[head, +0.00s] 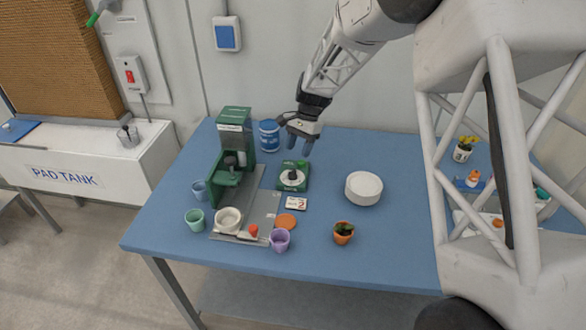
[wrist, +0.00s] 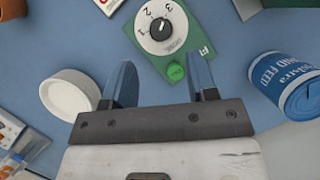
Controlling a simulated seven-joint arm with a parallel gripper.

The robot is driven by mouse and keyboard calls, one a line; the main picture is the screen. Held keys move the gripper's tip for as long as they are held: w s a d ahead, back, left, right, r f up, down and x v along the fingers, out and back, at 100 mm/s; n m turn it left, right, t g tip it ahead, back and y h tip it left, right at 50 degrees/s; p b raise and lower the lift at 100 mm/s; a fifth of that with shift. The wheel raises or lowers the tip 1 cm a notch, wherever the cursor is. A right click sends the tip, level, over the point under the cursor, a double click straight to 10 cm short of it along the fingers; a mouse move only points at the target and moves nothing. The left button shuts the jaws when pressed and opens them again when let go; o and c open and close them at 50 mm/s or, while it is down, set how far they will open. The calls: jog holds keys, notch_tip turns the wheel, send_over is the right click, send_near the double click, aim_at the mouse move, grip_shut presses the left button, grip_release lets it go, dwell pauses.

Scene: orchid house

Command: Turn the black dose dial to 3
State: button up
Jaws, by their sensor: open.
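The black dose dial (head: 293,176) sits on a white numbered face on a green base (head: 304,168) on the blue table. In the wrist view the black dial (wrist: 160,30) is at the top centre, with 1, 2 and 3 readable around it. A white mark shows on the knob, but I cannot tell surely which number it points to. A green button (wrist: 176,72) is on the base's near corner. My gripper (head: 299,143) is open and empty, above and behind the dial. In the wrist view my gripper's two blue fingers (wrist: 161,75) are spread, apart from the dial.
A blue-labelled tin (head: 269,136) stands behind left, beside a green dispenser (head: 236,140). White stacked dishes (head: 364,187) stand right. A card marked 2 (head: 297,203), an orange disc (head: 286,221) and several small pots are in front. Bare table lies between dial and dishes.

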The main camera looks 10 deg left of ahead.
aim_at(292, 170)
jog(key=shift+x, duration=3.75)
jog(key=c, duration=0.9)
jog(key=shift+n, duration=0.6)
